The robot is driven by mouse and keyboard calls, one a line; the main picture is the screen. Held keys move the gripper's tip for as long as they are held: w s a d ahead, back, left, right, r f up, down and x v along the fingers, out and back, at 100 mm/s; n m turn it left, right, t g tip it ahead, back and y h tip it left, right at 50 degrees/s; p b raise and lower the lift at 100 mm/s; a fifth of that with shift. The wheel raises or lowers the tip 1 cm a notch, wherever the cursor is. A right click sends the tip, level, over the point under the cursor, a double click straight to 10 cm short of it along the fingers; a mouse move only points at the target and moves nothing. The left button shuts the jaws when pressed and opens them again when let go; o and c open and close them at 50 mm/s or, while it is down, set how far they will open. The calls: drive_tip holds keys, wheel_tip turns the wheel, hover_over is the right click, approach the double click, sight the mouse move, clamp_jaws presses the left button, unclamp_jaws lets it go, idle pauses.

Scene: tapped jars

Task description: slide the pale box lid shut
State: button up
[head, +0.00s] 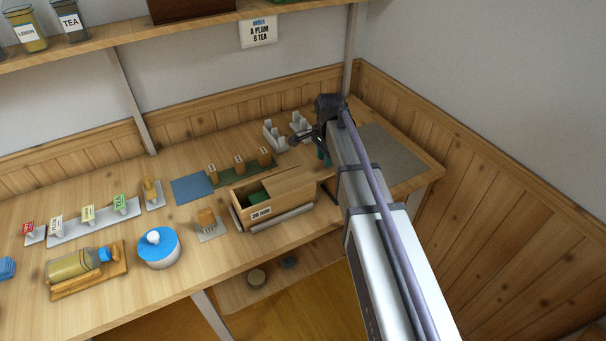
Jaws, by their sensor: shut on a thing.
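The pale wooden box (265,212) stands on the counter left of my arm, with a small label on its front. Its pale lid (285,186) lies toward the right end of the box, and the left part is open, with something green (258,197) showing inside. My gripper (318,144) is beyond the box at the back right, apart from the lid. It is shut on a small teal thing (322,155), mostly hidden by my arm.
White holders (275,136) stand near my gripper at the back. A green strip with several wooden pegs (239,162) and a blue mat (191,188) lie behind the box. A grey mat (390,150) is at the right. A blue-lidded pot (158,248) stands front left.

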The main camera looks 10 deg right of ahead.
sight(301, 176)
drive_tip(key=shift+s+a, duration=0.25)
drive_tip(key=shift+a, duration=0.6)
drive_tip(key=shift+s+a, duration=0.3)
drive_tip(key=shift+a, duration=0.55)
drive_tip(key=shift+s+a, duration=0.25)
drive_tip(key=shift+a, duration=0.6)
drive_tip(key=shift+s+a, duration=0.25)
drive_tip(key=shift+a, duration=0.55)
drive_tip(key=shift+s+a, duration=0.25)
drive_tip(key=shift+a, duration=0.55)
drive_tip(key=o, duration=0.9)
wheel_tip(301, 176, up, 7)
drive_tip(key=p, duration=0.7)
